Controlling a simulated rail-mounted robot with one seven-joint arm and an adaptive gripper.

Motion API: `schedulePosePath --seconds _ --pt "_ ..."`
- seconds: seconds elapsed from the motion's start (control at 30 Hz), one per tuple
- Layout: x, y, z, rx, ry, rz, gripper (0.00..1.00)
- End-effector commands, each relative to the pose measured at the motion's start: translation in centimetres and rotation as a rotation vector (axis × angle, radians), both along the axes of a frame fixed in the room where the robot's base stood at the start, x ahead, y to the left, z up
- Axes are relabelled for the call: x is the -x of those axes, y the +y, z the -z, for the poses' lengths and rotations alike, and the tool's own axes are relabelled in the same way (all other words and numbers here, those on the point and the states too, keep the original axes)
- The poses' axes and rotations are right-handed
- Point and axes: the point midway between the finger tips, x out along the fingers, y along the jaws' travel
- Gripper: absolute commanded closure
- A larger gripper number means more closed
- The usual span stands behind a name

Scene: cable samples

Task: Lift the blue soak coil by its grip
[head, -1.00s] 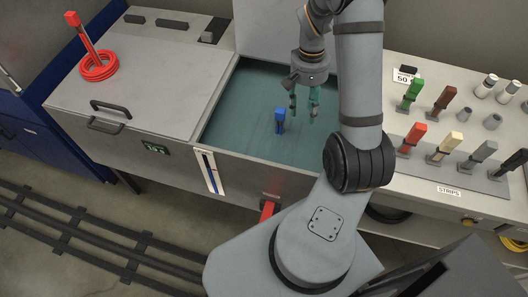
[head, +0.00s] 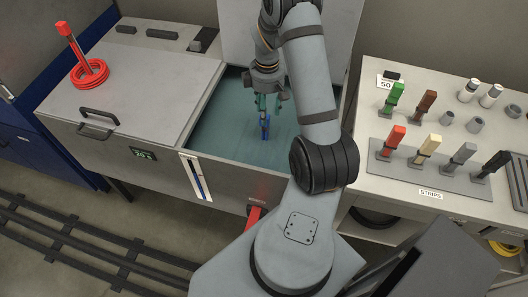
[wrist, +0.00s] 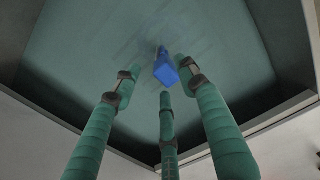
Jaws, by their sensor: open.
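The blue grip (head: 266,122) of the soak coil stands up out of the teal bath (head: 225,112); no coil below it can be made out. It also shows in the wrist view (wrist: 165,68), near the tips of my green fingers. My gripper (head: 267,106) is open just above the grip, with its fingers around the grip's top in the head view. In the wrist view my gripper (wrist: 160,85) has its fingers spread apart, and the grip lies beyond and between their tips with no clear contact.
The bath's metal rim (head: 234,172) and raised lid (head: 245,30) bound the space. A red coil with a red-topped rod (head: 90,72) stands on the left cover. Several coloured grips (head: 428,150) stand on the right bench.

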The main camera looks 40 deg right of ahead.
Motion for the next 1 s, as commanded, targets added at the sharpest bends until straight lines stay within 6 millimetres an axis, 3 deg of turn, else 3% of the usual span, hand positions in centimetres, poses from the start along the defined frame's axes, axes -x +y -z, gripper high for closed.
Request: schedulePosePath --seconds 0.1,0.37,0.63,1.0 --pt "0.1 0.1 1.8 -0.001 0.003 0.000 0.58" --pt "0.1 0.4 3.8 -0.002 0.004 0.001 0.58" --pt "0.0 0.9 7.3 0.000 0.001 0.003 0.58" --pt "0.0 1.0 8.1 0.001 -0.001 0.003 0.60"
